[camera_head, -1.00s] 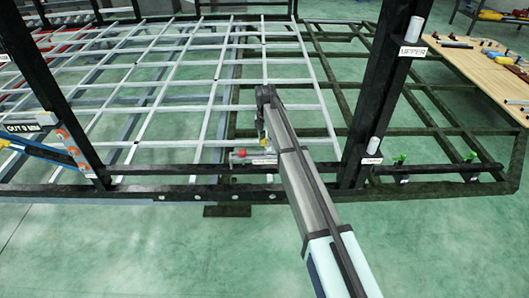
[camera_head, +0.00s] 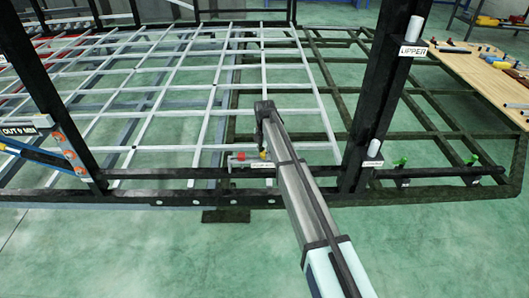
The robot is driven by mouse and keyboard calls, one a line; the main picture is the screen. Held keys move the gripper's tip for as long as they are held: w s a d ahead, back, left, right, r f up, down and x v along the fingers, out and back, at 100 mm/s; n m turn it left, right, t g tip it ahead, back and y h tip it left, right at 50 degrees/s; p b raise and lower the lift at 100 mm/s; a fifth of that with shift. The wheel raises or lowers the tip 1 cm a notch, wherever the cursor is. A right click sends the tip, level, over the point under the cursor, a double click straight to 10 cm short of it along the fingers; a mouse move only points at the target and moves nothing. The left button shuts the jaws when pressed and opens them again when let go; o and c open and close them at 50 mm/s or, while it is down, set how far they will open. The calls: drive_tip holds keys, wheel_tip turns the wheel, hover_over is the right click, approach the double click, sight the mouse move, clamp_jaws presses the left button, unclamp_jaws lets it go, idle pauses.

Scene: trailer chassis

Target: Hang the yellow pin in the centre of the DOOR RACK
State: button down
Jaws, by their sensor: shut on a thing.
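My arm reaches up from the bottom right and bends down at its far end. My gripper (camera_head: 262,149) is small, dark and partly hidden by my arm. It is shut on the yellow pin (camera_head: 263,155), which shows as a small yellow spot just over the rack. The DOOR RACK (camera_head: 239,163) is a small pale holder with a white label, on the dark front rail of the chassis. A red piece (camera_head: 240,156) sits at its left part. Its right end is hidden by my arm, and I cannot tell whether the pin touches it.
Dark upright posts stand left (camera_head: 62,120) and right (camera_head: 375,120) of the rack. The right post carries the UPPER label (camera_head: 412,51). Green-topped pieces (camera_head: 401,162) sit on the rail at right. A wooden table (camera_head: 485,75) with tools stands at the far right.

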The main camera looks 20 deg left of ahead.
drive_tip(key=shift+f, duration=0.2)
drive_tip(key=c, duration=0.8)
unclamp_jaws()
drive_tip(key=shift+r, duration=0.15)
wheel_tip(320, 180, up, 13)
drive_tip(key=b, duration=0.1)
drive_tip(key=s+d+f+m+g, duration=0.1)
drive_tip(key=s+d+f+m, duration=0.2)
drive_tip(key=d+f, duration=0.5)
drive_tip(key=s+d+f+m, duration=0.25)
drive_tip(key=d+f, duration=0.35)
drive_tip(key=f, duration=0.3)
drive_tip(key=s+d+f+m+g+h, duration=0.1)
drive_tip(key=s+d+f+m+g, duration=0.2)
drive_tip(key=s+d+f+m, duration=1.35)
drive_tip(key=s+d+f+m+g, duration=0.1)
drive_tip(key=s+d+f+m, duration=0.2)
drive_tip(key=s, duration=0.9)
drive_tip(key=s+d+f+m+g, duration=0.1)
drive_tip(key=s+d+f+m, duration=0.2)
drive_tip(key=s+d, duration=0.6)
drive_tip(key=s+d+f+m+y, duration=0.1)
drive_tip(key=s+d+f+m, duration=0.2)
drive_tip(key=s, duration=1.2)
drive_tip(key=d+f, duration=0.2)
drive_tip(key=d, duration=0.1)
drive_tip(key=shift+s+d+g, duration=0.15)
drive_tip(key=shift+d+g, duration=0.1)
drive_tip(key=shift+g, duration=0.15)
